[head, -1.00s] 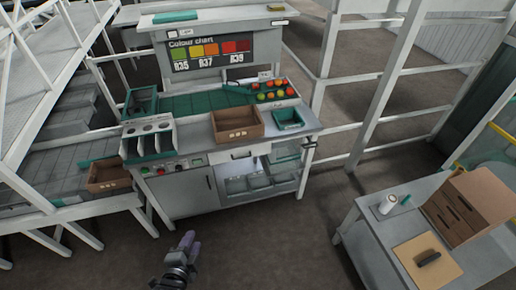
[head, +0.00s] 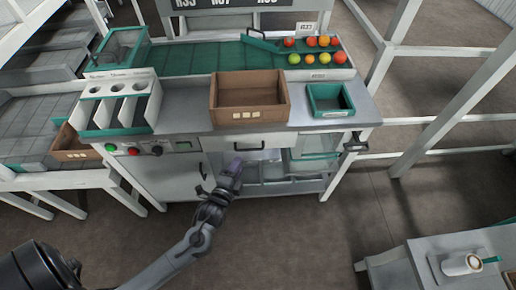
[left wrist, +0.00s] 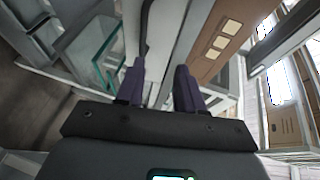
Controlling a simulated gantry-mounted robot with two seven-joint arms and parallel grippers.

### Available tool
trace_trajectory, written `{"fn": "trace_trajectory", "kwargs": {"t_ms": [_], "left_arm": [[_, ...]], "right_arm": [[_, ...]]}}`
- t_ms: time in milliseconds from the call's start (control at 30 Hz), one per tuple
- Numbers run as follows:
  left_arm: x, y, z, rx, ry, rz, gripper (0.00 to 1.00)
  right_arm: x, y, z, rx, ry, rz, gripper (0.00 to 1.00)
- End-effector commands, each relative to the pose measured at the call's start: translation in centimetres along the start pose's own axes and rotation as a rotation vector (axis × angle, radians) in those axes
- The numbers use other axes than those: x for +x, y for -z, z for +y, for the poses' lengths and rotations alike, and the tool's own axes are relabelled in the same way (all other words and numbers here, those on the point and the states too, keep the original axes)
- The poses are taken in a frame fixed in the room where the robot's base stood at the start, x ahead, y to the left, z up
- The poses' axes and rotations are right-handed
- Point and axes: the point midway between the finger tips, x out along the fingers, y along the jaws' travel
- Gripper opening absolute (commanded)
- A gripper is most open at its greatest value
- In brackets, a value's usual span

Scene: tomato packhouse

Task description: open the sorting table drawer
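The sorting table drawer (head: 275,143) has a pale front under the worktop and looks shut. Its dark bar handle (head: 248,147) is on the front; it also shows in the left wrist view (left wrist: 147,28), running up past the left finger's tip. My left gripper (head: 234,167) has purple fingertips and is just below and left of the handle in the head view. In the left wrist view its fingers (left wrist: 158,88) are apart with nothing held between them. I cannot tell the exact gap to the handle. My right gripper is not in view.
A brown box (head: 250,117) and a green tray (head: 331,113) stand on the worktop above the drawer. Several tomatoes (head: 312,50) lie behind. Open shelves are below the drawer. A side table (head: 405,265) is at lower right; the floor between is clear.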

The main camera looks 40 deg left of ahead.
Motion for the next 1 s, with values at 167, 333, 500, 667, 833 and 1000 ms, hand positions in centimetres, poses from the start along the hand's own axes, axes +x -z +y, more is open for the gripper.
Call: {"fn": "trace_trajectory", "kwargs": {"t_ms": [167, 333, 500, 667, 833, 1000], "left_arm": [[1.1, 0.0, 2.5, -0.004, 0.015, 0.003, 0.37], [1.8, 0.1, 2.8, -0.005, 0.021, 0.004, 0.37], [3.4, 0.1, 2.7, -0.005, 0.023, 0.004, 0.37], [6.0, 0.1, 2.8, -0.006, 0.023, 0.004, 0.37], [8.7, 0.1, 2.7, -0.006, 0.023, 0.004, 0.37], [10.8, 0.1, 2.6, -0.006, 0.021, 0.004, 0.37]], "right_arm": [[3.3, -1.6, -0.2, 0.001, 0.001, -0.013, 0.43], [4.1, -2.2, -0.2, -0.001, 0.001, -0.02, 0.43], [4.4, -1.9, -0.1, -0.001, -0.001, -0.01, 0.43], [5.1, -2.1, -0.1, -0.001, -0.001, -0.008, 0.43], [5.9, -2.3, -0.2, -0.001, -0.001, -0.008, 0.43], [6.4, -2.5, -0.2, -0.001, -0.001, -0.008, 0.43]]}}
